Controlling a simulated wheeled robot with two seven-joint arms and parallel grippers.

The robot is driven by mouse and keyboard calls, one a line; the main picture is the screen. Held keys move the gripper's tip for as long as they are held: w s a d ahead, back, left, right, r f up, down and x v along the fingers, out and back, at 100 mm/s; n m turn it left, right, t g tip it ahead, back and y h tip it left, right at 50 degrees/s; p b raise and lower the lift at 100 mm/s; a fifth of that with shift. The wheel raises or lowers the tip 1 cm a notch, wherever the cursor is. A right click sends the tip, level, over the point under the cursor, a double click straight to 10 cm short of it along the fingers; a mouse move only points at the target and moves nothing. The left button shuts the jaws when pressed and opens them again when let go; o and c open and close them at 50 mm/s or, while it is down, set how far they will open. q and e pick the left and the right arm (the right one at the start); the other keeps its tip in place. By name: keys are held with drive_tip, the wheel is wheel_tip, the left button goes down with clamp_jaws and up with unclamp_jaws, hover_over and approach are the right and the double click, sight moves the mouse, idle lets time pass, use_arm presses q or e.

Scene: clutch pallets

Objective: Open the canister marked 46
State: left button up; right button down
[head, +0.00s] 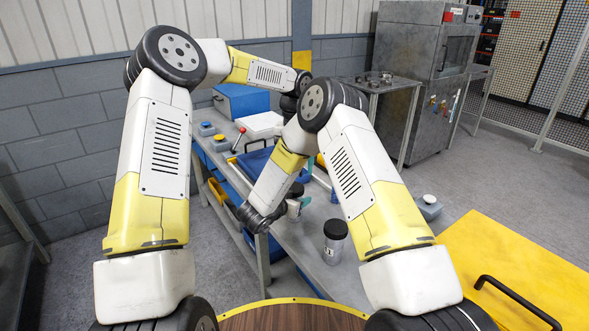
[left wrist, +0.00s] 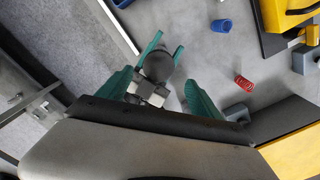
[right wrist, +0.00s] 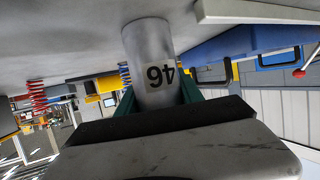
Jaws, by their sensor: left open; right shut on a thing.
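The canister marked 46 (right wrist: 148,60) is a grey metal cylinder. Its label shows upside down in the right wrist view, where its lid end is hidden. My right gripper (right wrist: 152,98) is shut around its side with teal fingers. In the head view the canister (head: 293,212) is upright at the bench, partly covered by my right gripper (head: 297,206). Its round black lid (left wrist: 158,65) shows from above in the left wrist view. My left gripper (left wrist: 158,88) is open above it, apart from the lid.
Another black-lidded canister (head: 335,243) stands nearer on the grey bench (head: 310,262). A blue box (head: 240,101) is at the back. Some bench surface is clear.

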sight(295, 187)
use_arm(q)
wheel_tip(295, 187, down, 7)
drive_tip(key=shift+f, duration=0.15)
idle(0.4)
drive_tip(key=shift+d, duration=0.1)
drive_tip(key=c, duration=1.4)
drive_tip(key=n, duration=0.3)
drive_tip(key=shift+d, duration=0.1)
drive_tip(key=shift+c, duration=0.2)
drive_tip(key=o, duration=1.5)
drive_tip(key=shift+o, duration=0.2)
drive_tip(key=shift+a, duration=0.2)
